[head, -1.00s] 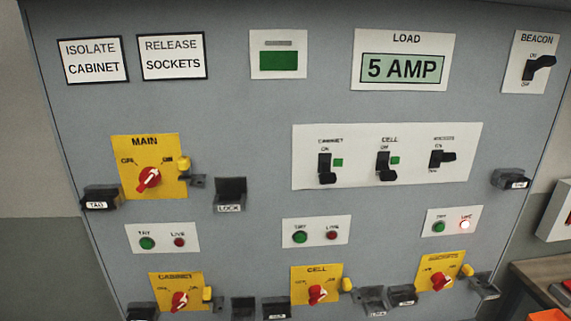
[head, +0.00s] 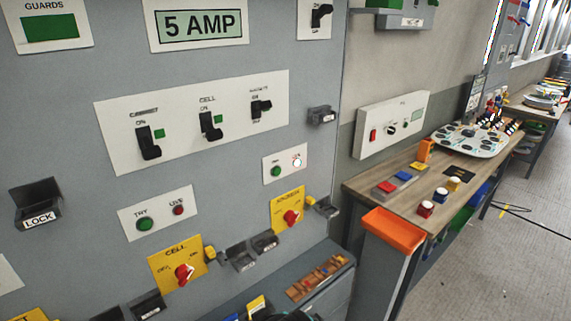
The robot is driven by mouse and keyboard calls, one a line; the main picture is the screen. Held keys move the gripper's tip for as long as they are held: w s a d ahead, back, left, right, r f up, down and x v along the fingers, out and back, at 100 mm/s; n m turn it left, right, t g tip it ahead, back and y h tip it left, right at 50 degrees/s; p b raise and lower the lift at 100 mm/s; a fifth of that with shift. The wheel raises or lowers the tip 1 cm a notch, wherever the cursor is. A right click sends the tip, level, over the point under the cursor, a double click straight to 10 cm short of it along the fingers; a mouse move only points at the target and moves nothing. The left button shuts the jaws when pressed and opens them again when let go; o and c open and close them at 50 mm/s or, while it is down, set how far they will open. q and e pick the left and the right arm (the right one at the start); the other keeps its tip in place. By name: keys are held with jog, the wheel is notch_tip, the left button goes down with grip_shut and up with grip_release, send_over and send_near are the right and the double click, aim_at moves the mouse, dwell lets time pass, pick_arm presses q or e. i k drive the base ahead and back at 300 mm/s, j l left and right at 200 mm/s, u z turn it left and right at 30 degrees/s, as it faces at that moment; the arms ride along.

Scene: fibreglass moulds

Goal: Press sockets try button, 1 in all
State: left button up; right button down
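The sockets try button (head: 276,171) is a small green round button on a white plate (head: 284,178) at the right of the grey cabinet front. Beside it the live lamp (head: 297,162) glows whitish. Below is the yellow sockets isolator plate (head: 279,206) with a red rotary knob (head: 291,217). A similar plate to the left has a green try button (head: 145,224) and a dark red live lamp (head: 178,210), above the yellow cell isolator (head: 165,265). Neither of my grippers shows, and nothing touches the sockets try button.
Dark holders (head: 265,243) stick out beside the isolators. A lock holder (head: 38,205) is at the left. A low grey surface with an orange-brown rack (head: 320,278) stands below right. A wooden bench (head: 405,205) with an orange tray (head: 393,230) lies right of the cabinet.

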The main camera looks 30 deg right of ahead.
aim_at(277, 170)
jog(key=z, duration=1.25)
